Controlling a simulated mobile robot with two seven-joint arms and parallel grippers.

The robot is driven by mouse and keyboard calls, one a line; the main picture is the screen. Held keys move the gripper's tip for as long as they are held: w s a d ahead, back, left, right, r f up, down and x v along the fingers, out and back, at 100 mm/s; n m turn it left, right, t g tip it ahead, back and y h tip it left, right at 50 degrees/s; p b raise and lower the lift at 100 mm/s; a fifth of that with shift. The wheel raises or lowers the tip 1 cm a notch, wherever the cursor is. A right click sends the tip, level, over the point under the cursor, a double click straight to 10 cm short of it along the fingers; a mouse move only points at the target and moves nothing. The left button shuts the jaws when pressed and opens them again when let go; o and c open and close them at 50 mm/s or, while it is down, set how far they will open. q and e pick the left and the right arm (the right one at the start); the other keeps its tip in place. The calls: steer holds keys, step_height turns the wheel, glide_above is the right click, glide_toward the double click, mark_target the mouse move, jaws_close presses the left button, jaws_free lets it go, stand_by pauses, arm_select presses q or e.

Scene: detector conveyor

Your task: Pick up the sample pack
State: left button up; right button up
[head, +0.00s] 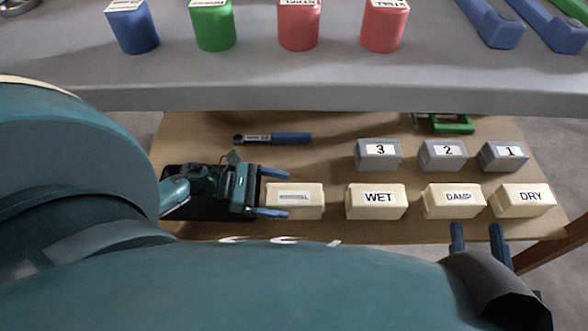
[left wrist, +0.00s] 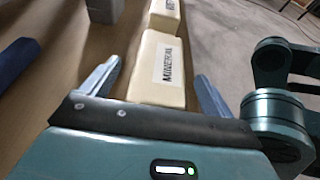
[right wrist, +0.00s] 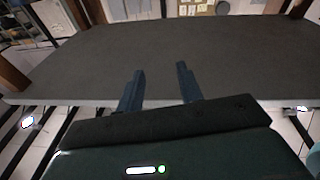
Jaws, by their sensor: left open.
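A cream block labelled MINERAL in the left wrist view (left wrist: 160,68) lies on the wooden lower shelf (head: 330,128). It looks like the sample pack, and in the head view (head: 312,207) its label is too small to read. My left gripper (head: 288,188) is open, low over the shelf at the block's left end. Its fingers (left wrist: 158,74) stand on either side of the block's near end, with a gap on both sides. My right gripper (head: 475,231) is open and empty in front of the shelf. Its fingers (right wrist: 160,73) are apart in the right wrist view.
Cream blocks WET (head: 377,213), DAMP (head: 455,212) and DRY (head: 525,212) stand in a row to the right. Grey blocks 3 (head: 379,165), 2 (head: 443,165) and 1 (head: 503,167) stand behind. A blue-handled tool (head: 290,138) lies behind my left gripper. A grey tabletop (head: 270,80) overhangs the back.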

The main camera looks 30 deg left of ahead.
arm_select(q)
steer(key=x, duration=0.2)
steer(key=shift+w+d+f, duration=0.1)
steer(key=shift+w+d, duration=0.05)
steer(key=shift+d, duration=0.15)
steer(key=c, duration=1.4)
